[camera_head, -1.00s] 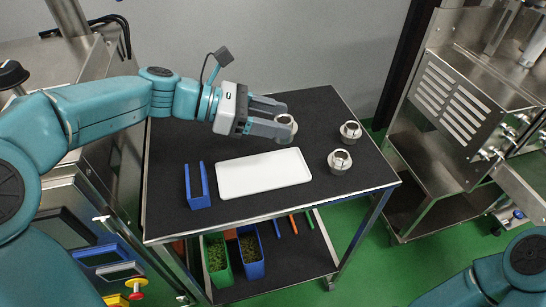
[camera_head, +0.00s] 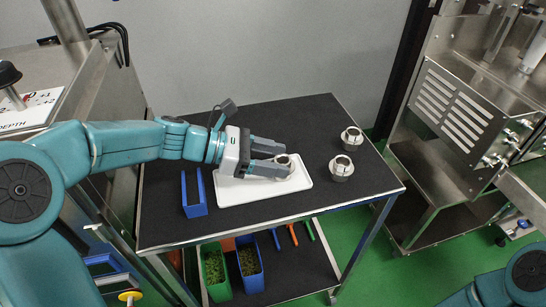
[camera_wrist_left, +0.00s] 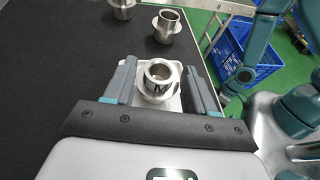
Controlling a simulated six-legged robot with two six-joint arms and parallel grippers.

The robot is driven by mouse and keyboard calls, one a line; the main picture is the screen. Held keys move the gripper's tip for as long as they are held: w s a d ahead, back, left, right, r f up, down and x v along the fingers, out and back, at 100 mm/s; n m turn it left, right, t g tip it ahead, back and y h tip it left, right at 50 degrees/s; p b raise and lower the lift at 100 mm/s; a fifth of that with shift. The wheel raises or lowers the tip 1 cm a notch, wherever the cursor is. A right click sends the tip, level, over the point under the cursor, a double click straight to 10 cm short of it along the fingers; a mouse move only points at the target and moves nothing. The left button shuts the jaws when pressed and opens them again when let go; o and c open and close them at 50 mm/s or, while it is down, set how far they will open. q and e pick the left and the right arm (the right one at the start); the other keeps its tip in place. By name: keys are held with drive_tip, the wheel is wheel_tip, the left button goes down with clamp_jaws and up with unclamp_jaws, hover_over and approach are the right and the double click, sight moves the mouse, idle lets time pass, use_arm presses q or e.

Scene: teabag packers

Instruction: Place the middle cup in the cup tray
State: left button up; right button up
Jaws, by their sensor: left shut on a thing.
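My left gripper (camera_head: 268,157) is shut on a metal cup (camera_head: 284,161), which sits upright between its fingers over the right part of the white cup tray (camera_head: 232,193). In the left wrist view the held cup (camera_wrist_left: 160,75) shows a dark letter M on its side, and the white tray shows around and below it. I cannot tell whether its base touches the tray. Two other metal cups stand on the black table top to the right, one farther back (camera_head: 351,138) and one nearer (camera_head: 341,168). My right gripper is not in view.
A blue open holder (camera_head: 194,194) stands on the table left of the tray. Green and blue bins (camera_head: 249,262) with loose contents stand on the lower shelf. A steel machine (camera_head: 462,110) stands at the right. A blue crate (camera_wrist_left: 252,52) is on the floor.

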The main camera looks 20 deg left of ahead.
use_arm(q)
drive_tip(key=o, duration=1.1)
drive_tip(key=shift+r, duration=0.2)
drive_tip(key=p+v, duration=0.1)
drive_tip(key=v, duration=0.6)
drive_tip(key=shift+s+a, duration=0.15)
drive_tip(key=shift+a, duration=0.1)
